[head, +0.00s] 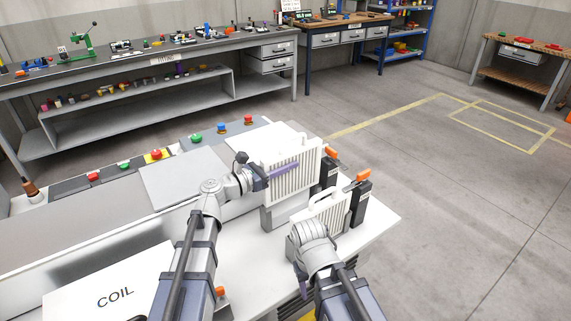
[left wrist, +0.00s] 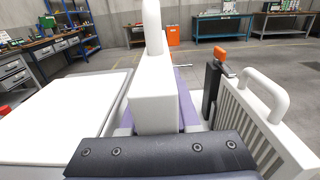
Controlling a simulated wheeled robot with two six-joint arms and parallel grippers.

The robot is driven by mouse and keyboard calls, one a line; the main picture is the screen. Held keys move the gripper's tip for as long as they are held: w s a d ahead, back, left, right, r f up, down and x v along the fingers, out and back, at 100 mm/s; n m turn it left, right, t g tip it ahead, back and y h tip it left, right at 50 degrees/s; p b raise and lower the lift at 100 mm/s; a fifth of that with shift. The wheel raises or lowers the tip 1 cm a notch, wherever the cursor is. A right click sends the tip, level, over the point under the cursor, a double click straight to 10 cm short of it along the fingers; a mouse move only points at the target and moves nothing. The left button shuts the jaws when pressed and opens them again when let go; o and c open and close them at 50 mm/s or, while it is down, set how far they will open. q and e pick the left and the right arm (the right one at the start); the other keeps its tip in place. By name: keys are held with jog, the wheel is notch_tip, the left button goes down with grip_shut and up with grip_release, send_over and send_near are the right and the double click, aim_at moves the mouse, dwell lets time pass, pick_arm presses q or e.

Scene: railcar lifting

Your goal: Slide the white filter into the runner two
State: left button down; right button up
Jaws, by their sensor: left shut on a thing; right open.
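One white ribbed filter (head: 296,160) stands upright over a grey base (head: 274,217) near the back of the white table. My left gripper (head: 283,170) is shut on this filter, with its purple fingers against the sides. The left wrist view shows its plain white end (left wrist: 152,100) and its handle on top. I cannot tell whether its lower edge is inside the runner. A second white ribbed filter (head: 327,207) with a loop handle stands to the right; it also shows in the left wrist view (left wrist: 262,125). My right gripper (head: 301,278) is open beside it, its fingers mostly hidden.
Black posts with orange tops (head: 361,200) stand beside both filters. A grey panel (head: 184,180) and a row of coloured buttons (head: 156,155) lie to the left. A COIL-marked white panel (head: 110,290) is in front. Workbenches are far behind, with open floor at right.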

aim_at(286, 184)
pick_arm(q)
jog(key=shift+f+b, duration=3.55)
jog(key=shift+s+f, duration=0.1)
jog(key=shift+f, duration=0.05)
